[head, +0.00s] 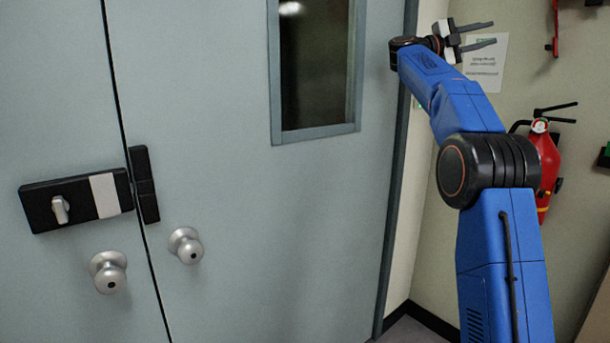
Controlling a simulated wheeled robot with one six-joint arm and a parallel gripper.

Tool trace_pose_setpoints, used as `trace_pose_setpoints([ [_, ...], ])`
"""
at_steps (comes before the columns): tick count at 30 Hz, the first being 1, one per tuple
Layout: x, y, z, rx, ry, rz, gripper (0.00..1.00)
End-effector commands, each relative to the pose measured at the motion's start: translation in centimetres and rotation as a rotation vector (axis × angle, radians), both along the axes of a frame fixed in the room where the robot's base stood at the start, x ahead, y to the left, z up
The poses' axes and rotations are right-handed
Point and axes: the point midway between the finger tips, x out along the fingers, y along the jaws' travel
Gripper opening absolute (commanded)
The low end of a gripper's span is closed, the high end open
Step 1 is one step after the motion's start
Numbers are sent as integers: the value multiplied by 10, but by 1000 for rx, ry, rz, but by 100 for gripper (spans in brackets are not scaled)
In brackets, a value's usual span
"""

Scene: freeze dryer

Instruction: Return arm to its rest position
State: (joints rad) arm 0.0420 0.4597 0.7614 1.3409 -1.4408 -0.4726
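My blue arm rises from the bottom right of the head view, bends at a black joint and leans up and to the left. My gripper (486,36) is at the top right, with its two grey fingers pointing right. The fingers are apart with a gap between them, and nothing shows in the gap. The gripper appears in front of the wall, to the right of the door frame.
A grey double door (225,260) with round knobs (186,246), a black latch (75,199) and a window (315,65) fills the left and middle; it looks closed. A red fire extinguisher (547,165) hangs behind my arm. A paper notice (487,65) is on the wall.

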Motion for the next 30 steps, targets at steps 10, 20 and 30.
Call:
trace_pose_setpoints([
  [10,-3,59,72,-319,178,358,31],
  [20,-20,145,51,-533,438,718,31],
  [30,-76,234,-64,-643,794,1083,31],
])
